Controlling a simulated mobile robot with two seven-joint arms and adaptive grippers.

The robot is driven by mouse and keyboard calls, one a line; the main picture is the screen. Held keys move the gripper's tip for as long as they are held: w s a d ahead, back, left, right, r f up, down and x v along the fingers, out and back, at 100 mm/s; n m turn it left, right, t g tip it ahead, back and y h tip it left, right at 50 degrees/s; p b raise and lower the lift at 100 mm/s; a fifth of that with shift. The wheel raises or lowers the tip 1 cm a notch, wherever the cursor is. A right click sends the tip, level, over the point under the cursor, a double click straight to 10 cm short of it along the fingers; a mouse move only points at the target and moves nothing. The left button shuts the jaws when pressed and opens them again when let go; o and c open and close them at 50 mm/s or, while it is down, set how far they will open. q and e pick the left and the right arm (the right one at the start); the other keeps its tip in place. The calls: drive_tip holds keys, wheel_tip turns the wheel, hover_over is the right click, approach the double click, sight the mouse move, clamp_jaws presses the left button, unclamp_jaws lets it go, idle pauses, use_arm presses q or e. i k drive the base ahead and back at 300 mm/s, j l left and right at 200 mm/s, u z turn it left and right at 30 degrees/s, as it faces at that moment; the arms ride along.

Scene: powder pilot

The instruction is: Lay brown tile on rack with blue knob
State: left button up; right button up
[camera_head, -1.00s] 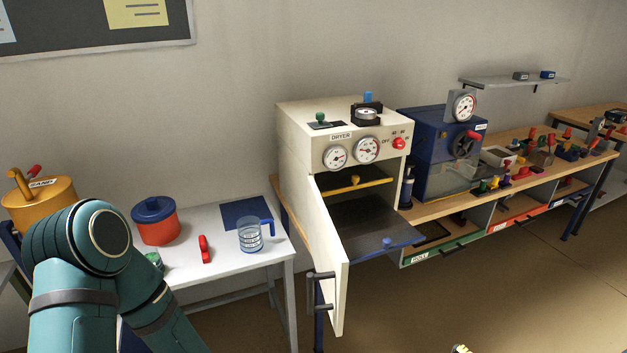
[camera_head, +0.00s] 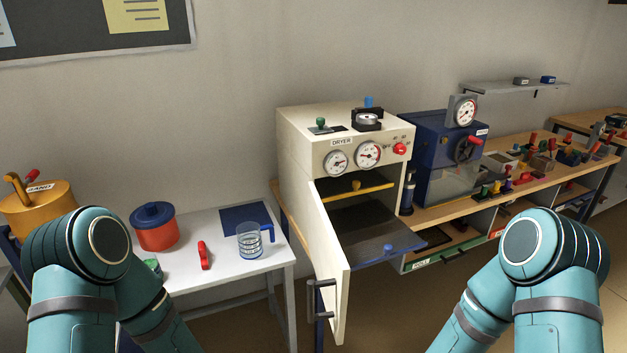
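The white dryer (camera_head: 300,135) stands open, its door (camera_head: 325,265) swung out toward me. An upper yellow-edged rack (camera_head: 372,188) has a yellow knob (camera_head: 356,185). I see nothing lying on the visible part of the blue-knob rack. I cannot make out a brown tile. Only my two arms show, at lower left and lower right; both grippers are out of view.
A white table (camera_head: 225,268) at left holds a red pot with blue lid (camera_head: 156,228), a red clip-like object (camera_head: 204,255), a clear measuring jug (camera_head: 249,240) and a blue mat (camera_head: 235,215). A blue machine (camera_head: 432,150) and a cluttered wooden bench (camera_head: 455,207) stand right of the dryer.

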sight(538, 174)
drive_tip(key=z, duration=1.35)
